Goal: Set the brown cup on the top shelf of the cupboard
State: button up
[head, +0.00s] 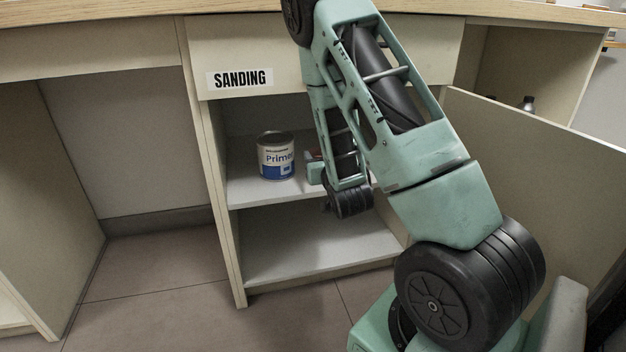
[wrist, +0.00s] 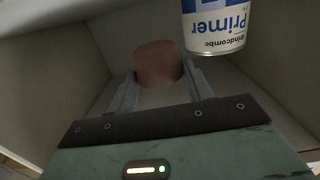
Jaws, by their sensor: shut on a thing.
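The brown cup (wrist: 157,62) is between the two fingers of my gripper (wrist: 160,78) in the wrist view, and the fingers are shut on it. The cupboard (head: 218,150) is open-fronted, with an upper shelf (head: 245,192) and a lower shelf (head: 310,255). In the head view my arm reaches into the upper compartment and hides most of the gripper and cup. I cannot tell whether the cup touches the upper shelf.
A white and blue primer can (head: 276,158) stands on the upper shelf, left of my arm; it also shows close to the cup in the wrist view (wrist: 215,28). A "SANDING" label (head: 240,79) is above the opening. The lower shelf looks empty. An open panel (head: 560,160) stands at right.

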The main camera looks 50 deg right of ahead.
aim_at(316, 154)
jog(key=b+x, duration=0.1)
jog(key=x, duration=0.1)
jog(key=f+b+x, duration=0.1)
jog(key=x, duration=0.4)
jog(key=shift+w+d+f+b, duration=0.2)
jog(key=shift+w+b, duration=0.05)
jog(key=shift+b, duration=0.15)
notch_tip(316, 154, down, 5)
jog(key=b, duration=0.3)
jog(key=shift+r, duration=0.15)
jog(key=shift+w+d+f+b, duration=0.1)
jog(key=shift+w+f+b, duration=0.15)
jog(key=shift+b, duration=0.4)
jog(key=shift+s, duration=0.1)
jog(key=shift+f, duration=0.1)
jog(key=o, duration=0.7)
